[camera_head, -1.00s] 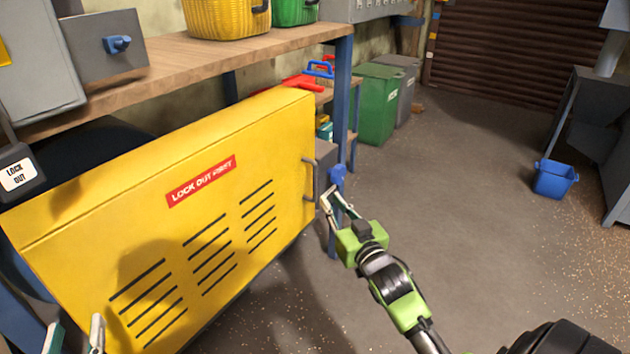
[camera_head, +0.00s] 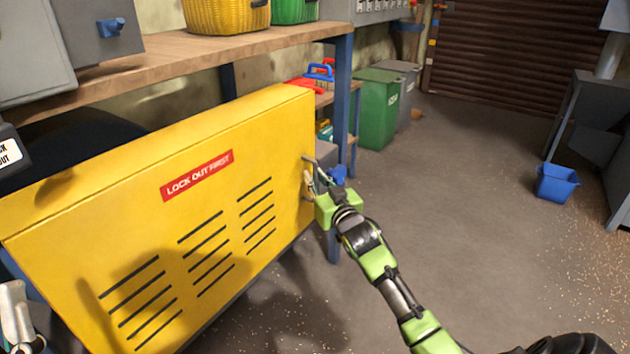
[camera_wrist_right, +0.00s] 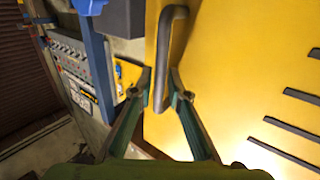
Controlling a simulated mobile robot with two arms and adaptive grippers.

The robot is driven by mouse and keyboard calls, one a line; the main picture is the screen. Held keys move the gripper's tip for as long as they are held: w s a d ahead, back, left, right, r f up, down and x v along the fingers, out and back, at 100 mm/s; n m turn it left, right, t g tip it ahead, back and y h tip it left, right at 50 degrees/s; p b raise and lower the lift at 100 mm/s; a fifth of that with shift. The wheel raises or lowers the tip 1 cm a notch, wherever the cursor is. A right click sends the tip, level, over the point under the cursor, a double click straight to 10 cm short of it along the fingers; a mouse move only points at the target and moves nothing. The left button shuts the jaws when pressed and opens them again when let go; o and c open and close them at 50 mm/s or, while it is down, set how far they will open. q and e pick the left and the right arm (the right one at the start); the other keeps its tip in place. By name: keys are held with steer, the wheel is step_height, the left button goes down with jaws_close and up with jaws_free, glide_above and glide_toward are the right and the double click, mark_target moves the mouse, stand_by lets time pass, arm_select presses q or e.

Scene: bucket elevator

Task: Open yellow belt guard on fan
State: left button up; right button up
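The yellow belt guard (camera_head: 120,240) is a large panel with a red "LOCK OUT FIRST" label and rows of black slots, below the wooden shelf at the left. Its grey bar handle (camera_head: 306,172) is on the right edge. My right gripper (camera_head: 312,180) is at this handle. In the right wrist view the handle (camera_wrist_right: 166,60) passes between the two open fingers (camera_wrist_right: 160,85), with space visible on both sides.
A blue post (camera_head: 343,100) of the shelf (camera_head: 150,55) stands close behind my right gripper. A green bin (camera_head: 376,108) is further back. A blue bucket (camera_head: 557,182) stands on the floor at the right. The floor between is open.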

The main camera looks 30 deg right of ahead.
steer(key=shift+w, duration=0.15)
jaws_close()
